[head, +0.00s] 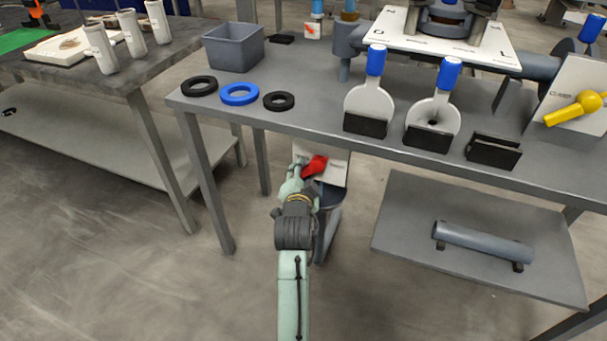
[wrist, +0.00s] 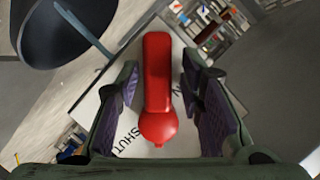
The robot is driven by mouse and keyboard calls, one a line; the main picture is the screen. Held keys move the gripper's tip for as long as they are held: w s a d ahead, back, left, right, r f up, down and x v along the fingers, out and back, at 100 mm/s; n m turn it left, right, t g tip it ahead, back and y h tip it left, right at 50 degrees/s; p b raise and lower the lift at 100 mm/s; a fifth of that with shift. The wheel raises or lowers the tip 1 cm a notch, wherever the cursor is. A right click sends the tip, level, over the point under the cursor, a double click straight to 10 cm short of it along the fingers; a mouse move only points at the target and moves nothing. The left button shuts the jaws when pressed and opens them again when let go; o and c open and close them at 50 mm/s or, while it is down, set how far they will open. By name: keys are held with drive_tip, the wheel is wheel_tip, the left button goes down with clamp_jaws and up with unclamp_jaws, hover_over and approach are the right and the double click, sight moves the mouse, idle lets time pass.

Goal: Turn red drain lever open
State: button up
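The red drain lever (head: 315,166) is below the front edge of the grey table, in front of a white plate (head: 333,168). In the wrist view the red lever (wrist: 158,85) runs lengthwise between the two fingers. The word SHUT shows on the white plate (wrist: 128,140) near its rounded end, and another word is mostly hidden. My gripper (head: 301,166) is at the lever; in the wrist view my gripper (wrist: 166,105) is open, with purple-padded fingers either side of the lever and gaps visible on both sides.
The grey table (head: 330,105) overhangs the lever and bears rings, a grey bin (head: 234,47) and two blue-handled paddles (head: 368,95). A table leg (head: 207,185) stands left. A low shelf (head: 400,220) with a grey cylinder (head: 483,242) is right. A dark round vessel (wrist: 65,35) shows beside the plate.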

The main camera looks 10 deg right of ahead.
drive_tip(key=shift+o, duration=0.4)
drive_tip(key=v, duration=0.7)
drive_tip(key=shift+s, duration=0.2)
drive_tip(key=shift+a+r, duration=0.1)
drive_tip(key=shift+r, duration=0.05)
